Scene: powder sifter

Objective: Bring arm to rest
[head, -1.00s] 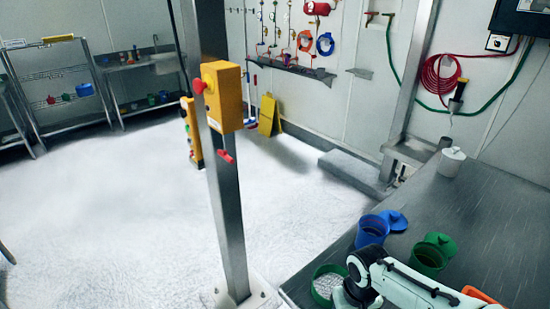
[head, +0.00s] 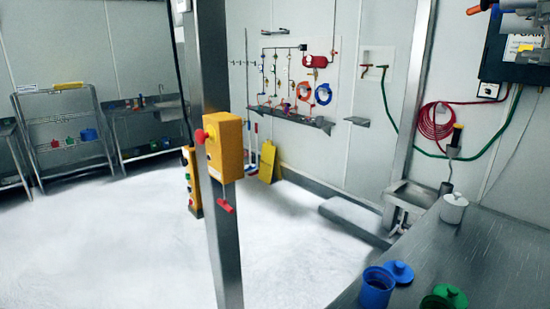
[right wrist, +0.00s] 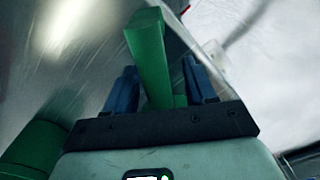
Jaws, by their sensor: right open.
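My right gripper (right wrist: 160,68) shows in the right wrist view with its two blue fingers apart. A green, upright, handle-like piece (right wrist: 150,50) stands between the fingers, with gaps visible on both sides. What it belongs to is hidden. Part of a green rounded container (right wrist: 30,155) is at the lower left of that view. No arm or gripper shows in the head view, and my left gripper is not in view.
The steel table (head: 480,255) fills the head view's lower right. It bears a blue container (head: 377,288), a blue lid (head: 399,271), green ware (head: 446,297) and a white pot (head: 453,208). A steel post (head: 222,240) with a yellow control box (head: 222,148) stands in front.

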